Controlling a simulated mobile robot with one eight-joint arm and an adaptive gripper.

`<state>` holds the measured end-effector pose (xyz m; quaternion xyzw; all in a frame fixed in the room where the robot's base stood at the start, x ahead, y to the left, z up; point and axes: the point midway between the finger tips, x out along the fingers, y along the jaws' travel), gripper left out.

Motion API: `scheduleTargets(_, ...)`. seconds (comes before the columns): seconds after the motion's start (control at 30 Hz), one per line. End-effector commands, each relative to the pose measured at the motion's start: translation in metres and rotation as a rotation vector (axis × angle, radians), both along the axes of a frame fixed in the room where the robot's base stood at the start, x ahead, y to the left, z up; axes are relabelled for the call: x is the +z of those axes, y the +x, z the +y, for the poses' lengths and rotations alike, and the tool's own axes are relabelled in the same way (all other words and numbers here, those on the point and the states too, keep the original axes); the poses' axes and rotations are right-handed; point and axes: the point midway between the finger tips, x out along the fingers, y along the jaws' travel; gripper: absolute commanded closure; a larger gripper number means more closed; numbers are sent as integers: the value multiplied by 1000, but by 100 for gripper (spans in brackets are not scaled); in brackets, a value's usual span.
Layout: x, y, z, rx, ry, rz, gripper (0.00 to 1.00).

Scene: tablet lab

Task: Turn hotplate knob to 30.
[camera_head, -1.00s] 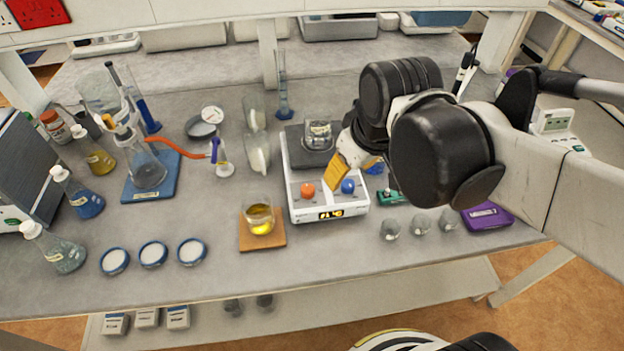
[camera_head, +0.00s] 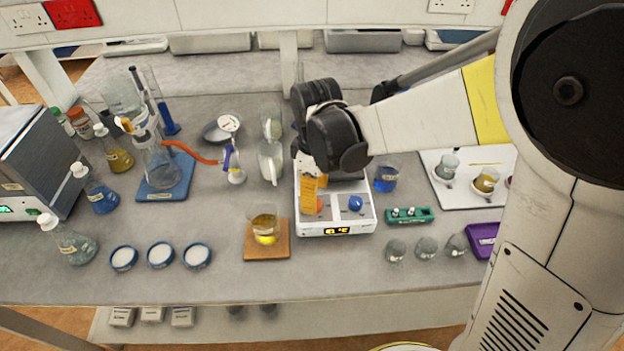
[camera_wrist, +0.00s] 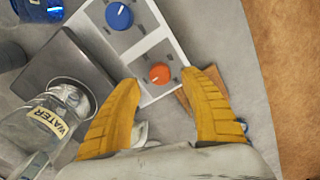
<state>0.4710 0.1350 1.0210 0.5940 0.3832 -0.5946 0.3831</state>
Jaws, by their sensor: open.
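The white hotplate (camera_head: 352,222) stands mid-table with an orange knob (camera_head: 319,206), a blue knob (camera_head: 355,203) and a lit display between them whose digits I cannot read surely. My gripper (camera_head: 309,200) is over its left front, and its yellow fingers partly cover the orange knob. In the wrist view, my gripper (camera_wrist: 168,78) is open and empty, with a finger on either side of the orange knob (camera_wrist: 160,74). Contact cannot be told. The blue knob (camera_wrist: 119,16) lies farther off, clear of the fingers. A glass labelled WATER (camera_wrist: 50,122) stands by the hotplate's dark plate (camera_wrist: 70,65).
A beaker of yellow liquid (camera_head: 265,228) on a wooden pad stands just left of the hotplate. Tall glassware (camera_head: 270,160) is behind it. A blue beaker (camera_head: 386,178) and a green block (camera_head: 408,215) stand to the right.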

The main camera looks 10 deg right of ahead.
Motion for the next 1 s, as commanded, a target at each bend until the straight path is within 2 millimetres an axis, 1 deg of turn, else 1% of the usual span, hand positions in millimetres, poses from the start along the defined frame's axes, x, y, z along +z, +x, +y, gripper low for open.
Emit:
scheduleTargets(0.03, -11, 0, 0, 0, 0, 0, 48)
scheduleTargets(0.1, -21, 0, 0, -1, 0, 0, 48)
scheduleTargets(0.2, -30, 0, 0, -1, 0, 0, 48)
scheduleTargets(0.33, -35, 0, 0, -1, 0, 0, 48)
scheduleTargets(0.57, -35, 0, 0, -1, 0, -1, 48)
scheduleTargets(0.6, -35, 0, 0, -1, 0, -1, 56)
scheduleTargets(0.67, -35, 0, 0, -1, 0, -1, 74)
scheduleTargets(0.7, -35, 0, 0, -1, 0, -1, 86)
scheduleTargets(0.73, -35, 0, 0, -1, 0, -1, 95)
scheduleTargets(0.77, -35, 0, 0, -1, 0, -1, 100)
scheduleTargets(1.0, -35, 0, 0, -11, 0, -1, 100)
